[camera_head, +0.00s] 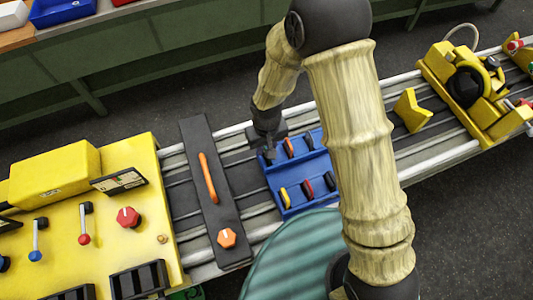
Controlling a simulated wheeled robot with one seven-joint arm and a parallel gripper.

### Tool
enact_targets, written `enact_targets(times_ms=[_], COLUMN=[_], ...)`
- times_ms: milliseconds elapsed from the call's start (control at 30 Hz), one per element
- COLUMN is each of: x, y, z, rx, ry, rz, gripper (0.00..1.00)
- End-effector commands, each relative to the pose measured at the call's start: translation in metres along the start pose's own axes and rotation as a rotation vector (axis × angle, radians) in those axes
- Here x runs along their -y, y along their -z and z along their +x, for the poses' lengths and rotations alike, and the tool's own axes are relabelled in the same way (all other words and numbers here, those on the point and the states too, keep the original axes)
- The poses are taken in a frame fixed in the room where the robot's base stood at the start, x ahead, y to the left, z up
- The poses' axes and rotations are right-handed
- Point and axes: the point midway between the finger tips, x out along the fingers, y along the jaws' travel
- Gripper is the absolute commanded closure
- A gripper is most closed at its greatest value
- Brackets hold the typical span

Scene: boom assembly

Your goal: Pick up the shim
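A blue tray (272,178) sits on the rail bench. It holds several small pieces: an orange one (289,147) and a dark one at the back, and yellow (285,197), red (307,189) and black (330,181) ones along the front. I cannot tell which of them is the shim. My gripper (269,153) points down at the tray's back left corner, left of the orange piece. Its fingers are small and dark here, so I cannot tell whether they are open or hold anything. My arm hides the tray's right side.
A dark plate with an orange handle (208,178) and an orange knob (227,238) lies left of the tray. A yellow control panel (110,235) stands further left. A yellow wedge (411,110) and a yellow machine (470,85) are on the right.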

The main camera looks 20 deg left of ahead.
Motion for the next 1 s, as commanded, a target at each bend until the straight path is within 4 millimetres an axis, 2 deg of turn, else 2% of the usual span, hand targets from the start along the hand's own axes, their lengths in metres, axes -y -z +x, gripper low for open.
enact_targets(times_ms=[333,867,900,1000], x=[0.001,0.001,0.001,0.001], y=[-0.001,-0.001,-0.001,-0.001], z=[0.032,0.033,0.033,0.033], rx=[0.001,0.0,0.0,0.0], ry=[0.0,0.0,0.0,0.0], rz=[-0.001,-0.001,-0.001,-0.001], gripper=[0.7,0.7,0.72,0.92])
